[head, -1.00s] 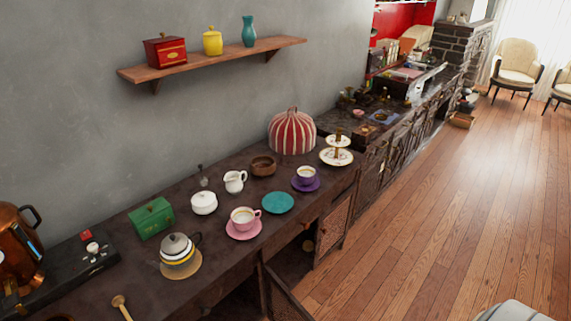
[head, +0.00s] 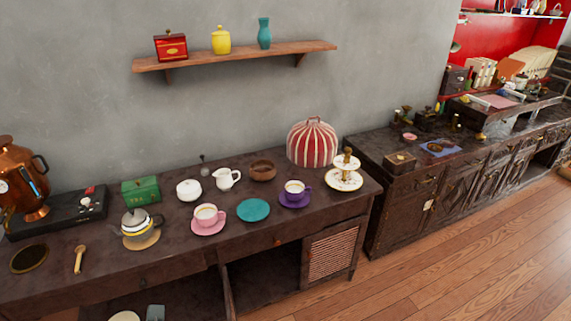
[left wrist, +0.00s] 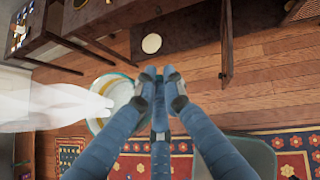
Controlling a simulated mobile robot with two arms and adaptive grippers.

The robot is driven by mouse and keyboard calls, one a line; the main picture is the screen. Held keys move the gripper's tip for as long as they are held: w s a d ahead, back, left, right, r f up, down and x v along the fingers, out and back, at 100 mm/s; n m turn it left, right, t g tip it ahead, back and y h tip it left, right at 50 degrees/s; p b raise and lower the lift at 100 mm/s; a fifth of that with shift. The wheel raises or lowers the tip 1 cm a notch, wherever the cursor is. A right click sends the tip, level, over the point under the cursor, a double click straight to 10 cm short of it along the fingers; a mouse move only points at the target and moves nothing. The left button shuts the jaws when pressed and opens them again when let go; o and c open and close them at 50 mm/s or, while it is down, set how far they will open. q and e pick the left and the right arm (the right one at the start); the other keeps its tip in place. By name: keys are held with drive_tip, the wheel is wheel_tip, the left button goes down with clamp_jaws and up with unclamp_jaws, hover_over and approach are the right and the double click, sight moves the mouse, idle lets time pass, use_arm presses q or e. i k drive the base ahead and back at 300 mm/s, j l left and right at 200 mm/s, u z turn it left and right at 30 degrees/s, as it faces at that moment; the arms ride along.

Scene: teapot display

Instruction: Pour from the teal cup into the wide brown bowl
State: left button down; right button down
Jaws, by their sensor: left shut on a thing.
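The wide brown bowl (head: 263,172) stands on the dark counter, in front of the wall and left of the striped cover. The teal saucer (head: 253,210) lies empty nearer the front edge. In the left wrist view, my left gripper (left wrist: 160,82) is shut on a cup (left wrist: 108,92) with a pale inside and a teal-tinged rim. The cup is above the floor, in front of the counter. The fingers hide part of it, and I cannot make out its contents clearly. Neither gripper shows in the head view.
A pink cup (head: 206,214), white creamer (head: 226,179), purple cup (head: 294,189) and white sugar bowl (head: 189,190) stand around the saucer. A striped cover (head: 312,143) and tiered stand (head: 345,179) are right. A teapot (head: 137,225) is left. A patterned rug (left wrist: 285,150) lies below.

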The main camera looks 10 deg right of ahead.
sight(261, 170)
drive_tip(key=i+l, duration=0.15)
drive_tip(key=l, duration=0.25)
drive_tip(key=i+l, duration=0.15)
drive_tip(key=l, duration=0.25)
drive_tip(key=i+l, duration=0.1)
drive_tip(key=l, duration=0.3)
drive_tip(key=i+l+u, duration=0.1)
drive_tip(key=l, duration=0.3)
drive_tip(key=i+l, duration=0.2)
drive_tip(key=l, duration=0.2)
